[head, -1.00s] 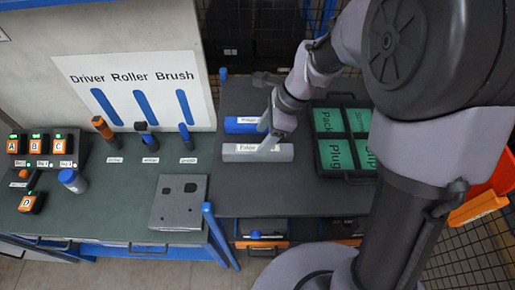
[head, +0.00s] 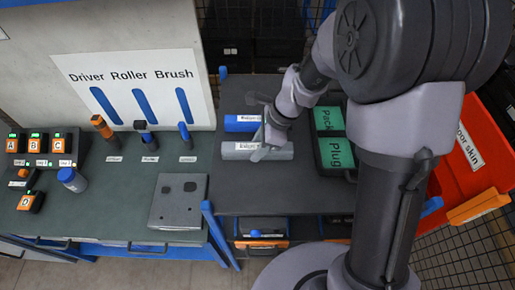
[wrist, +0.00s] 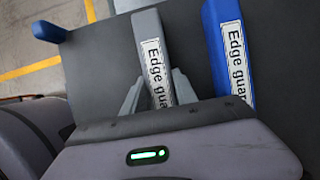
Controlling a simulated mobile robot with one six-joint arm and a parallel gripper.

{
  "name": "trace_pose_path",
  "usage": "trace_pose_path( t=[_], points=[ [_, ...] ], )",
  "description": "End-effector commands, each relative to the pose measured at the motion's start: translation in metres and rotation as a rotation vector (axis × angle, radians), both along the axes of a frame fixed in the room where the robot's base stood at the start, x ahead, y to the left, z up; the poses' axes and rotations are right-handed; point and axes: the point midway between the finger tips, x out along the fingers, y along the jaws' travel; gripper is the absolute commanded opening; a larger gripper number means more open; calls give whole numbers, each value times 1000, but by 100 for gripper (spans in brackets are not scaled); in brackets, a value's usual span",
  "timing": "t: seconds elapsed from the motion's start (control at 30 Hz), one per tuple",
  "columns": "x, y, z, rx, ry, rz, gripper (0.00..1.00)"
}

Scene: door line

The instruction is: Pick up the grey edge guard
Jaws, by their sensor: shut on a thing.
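The grey edge guard (head: 280,152) is a long grey bar with a white label, lying on the dark table top. It also shows in the wrist view (wrist: 148,28), running up from between my fingers. My gripper (head: 262,152) is over its middle, and in the wrist view my gripper (wrist: 158,95) has one finger on each side of the bar, shut on it. The guard appears to be still at table level. A blue edge guard (head: 240,123) lies parallel behind it, also labelled; in the wrist view the blue guard (wrist: 222,40) is to the right, apart from my fingers.
A black case with green labelled compartments (head: 330,122) stands right of the guards, partly behind my arm. A red bin (head: 470,150) is at the far right. A workbench (head: 120,215) with tools and a grey plate is at the left. A blue post (head: 220,235) rises between bench and table.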

Motion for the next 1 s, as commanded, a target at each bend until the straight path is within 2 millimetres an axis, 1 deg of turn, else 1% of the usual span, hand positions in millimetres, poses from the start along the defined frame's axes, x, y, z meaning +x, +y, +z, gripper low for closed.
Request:
trace_pose_path(
  t=[0.27, 0.37, 0.53, 0.67, 1.0],
  points=[
    [0, 0, 3, 0, -1, 1, 0],
    [0, 0, 12, 1, -2, 1, 0],
    [1, 0, 37, 1, -3, 2, 0],
    [-21, -12, 37, 1, 0, -2, 0],
    [-103, -56, 46, 1, -2, -4, 0]
  ],
)
